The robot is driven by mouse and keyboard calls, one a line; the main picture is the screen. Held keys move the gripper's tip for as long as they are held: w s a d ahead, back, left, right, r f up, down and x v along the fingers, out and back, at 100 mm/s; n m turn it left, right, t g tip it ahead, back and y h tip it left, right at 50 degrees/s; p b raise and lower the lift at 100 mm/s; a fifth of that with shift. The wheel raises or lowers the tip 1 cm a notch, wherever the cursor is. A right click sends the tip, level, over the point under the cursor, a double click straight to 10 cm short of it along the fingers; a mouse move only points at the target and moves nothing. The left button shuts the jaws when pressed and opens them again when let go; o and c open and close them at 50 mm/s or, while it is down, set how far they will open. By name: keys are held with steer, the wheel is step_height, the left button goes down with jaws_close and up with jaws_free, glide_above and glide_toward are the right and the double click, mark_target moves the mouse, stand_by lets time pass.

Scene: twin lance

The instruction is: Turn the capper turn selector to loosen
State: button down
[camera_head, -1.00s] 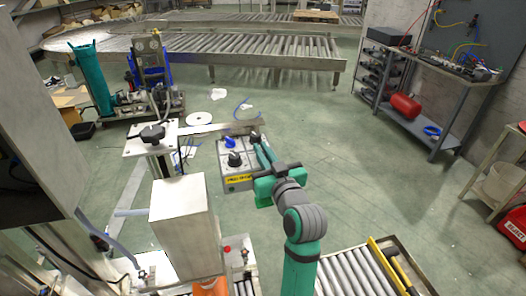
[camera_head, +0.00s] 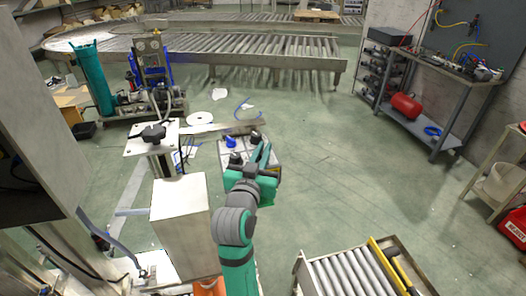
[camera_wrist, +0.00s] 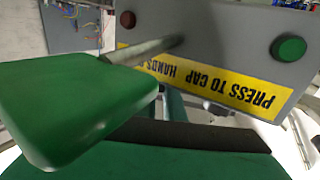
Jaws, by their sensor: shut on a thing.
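The capping control box (camera_head: 225,150) stands at mid-picture in the head view, with a blue knob (camera_head: 231,142) and a dark knob (camera_head: 235,157) on top. Another dark knob (camera_head: 255,135) at its far right edge appears to be the turn selector; its setting is not readable. My gripper (camera_head: 261,152) reaches over the box's right side, shut, with its fingers towards that knob. The contact is hidden.
A pale upright block (camera_head: 182,215) stands left of my arm. A short roller conveyor (camera_head: 350,275) lies at lower right. The floor right of the box is clear.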

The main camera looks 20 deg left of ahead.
steer(key=shift+f+h, duration=0.15)
steer(key=shift+h, duration=0.15)
steer(key=c, duration=1.9)
jaws_free()
steer(key=shift+o, duration=0.2)
steer(key=s, duration=1)
steer(key=shift+s+d, duration=0.3)
steer(key=shift+d, duration=0.05)
steer(key=shift+a, duration=0.1)
steer(key=shift+s, duration=0.15)
